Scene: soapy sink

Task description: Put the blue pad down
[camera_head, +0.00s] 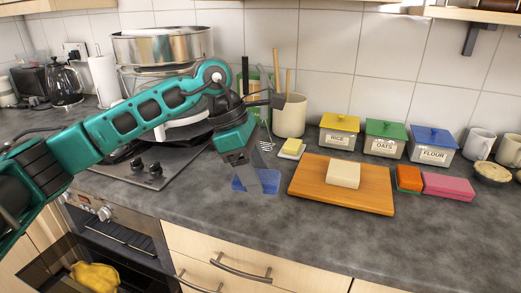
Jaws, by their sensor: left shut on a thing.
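The blue pad (247,186) is in the middle of the head view, flat and low at the countertop (250,218). I cannot tell whether it touches the counter. My left gripper (256,178) comes down from above and is shut on the blue pad, its fingers hiding part of it. My right gripper is not in view.
Right of the pad is a wooden board (303,189) with a cream block (344,174). Beyond it lie an orange sponge (409,179) and a pink block (448,187). A small yellow-topped dish (291,148) stands behind. A stove is left. The counter's front strip is clear.

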